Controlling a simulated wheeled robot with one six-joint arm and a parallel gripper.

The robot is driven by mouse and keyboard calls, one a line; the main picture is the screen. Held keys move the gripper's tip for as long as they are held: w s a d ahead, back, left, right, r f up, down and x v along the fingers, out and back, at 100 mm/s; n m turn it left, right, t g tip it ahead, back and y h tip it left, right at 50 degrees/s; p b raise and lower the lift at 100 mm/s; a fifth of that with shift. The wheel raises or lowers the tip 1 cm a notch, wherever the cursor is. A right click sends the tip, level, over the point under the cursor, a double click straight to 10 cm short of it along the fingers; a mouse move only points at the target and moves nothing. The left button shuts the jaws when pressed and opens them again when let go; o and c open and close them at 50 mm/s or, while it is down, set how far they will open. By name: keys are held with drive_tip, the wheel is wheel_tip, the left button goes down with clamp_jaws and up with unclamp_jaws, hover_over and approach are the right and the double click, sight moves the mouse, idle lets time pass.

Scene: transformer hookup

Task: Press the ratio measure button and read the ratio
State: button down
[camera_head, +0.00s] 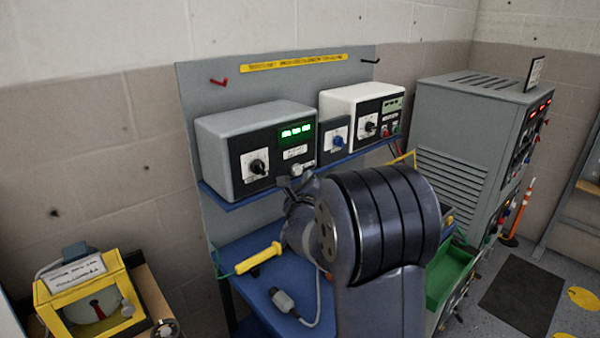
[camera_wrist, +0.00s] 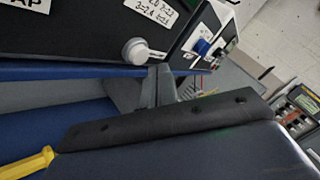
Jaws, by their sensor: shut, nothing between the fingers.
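A grey instrument box (camera_head: 255,122) with a black front stands on the blue shelf. Its green display (camera_head: 296,131) is lit, but the digits are too small to read. A black selector knob (camera_head: 257,167) is on its left. A round pale button (camera_head: 296,170) sits at the lower right of the front, and it shows clearly in the wrist view (camera_wrist: 135,50). My gripper (camera_head: 293,184) is shut and empty, just below and in front of this button. In the wrist view my fingers (camera_wrist: 152,88) appear close to the button; contact cannot be told.
A white instrument (camera_head: 350,98) and a small blue-knob box (camera_head: 336,138) stand to the right on the shelf (camera_head: 232,201). A yellow-handled tool (camera_head: 258,258) and a grey connector (camera_head: 284,301) lie on the blue surface below. A tall grey cabinet (camera_head: 455,110) stands right.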

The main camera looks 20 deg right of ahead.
drive_tip(key=shift+w+f, duration=0.1)
drive_tip(key=shift+w+a+b, duration=0.2)
drive_tip(key=shift+w+b, duration=0.15)
drive_tip(key=shift+b, duration=0.2)
drive_tip(key=shift+w+a+b, duration=0.15)
drive_tip(key=shift+w+b, duration=0.2)
drive_tip(key=shift+w, duration=0.05)
idle(0.6)
drive_tip(key=shift+s, duration=0.1)
drive_tip(key=shift+s+d+b, duration=0.35)
drive_tip(key=shift+s+b, duration=0.4)
drive_tip(key=shift+b, duration=0.2)
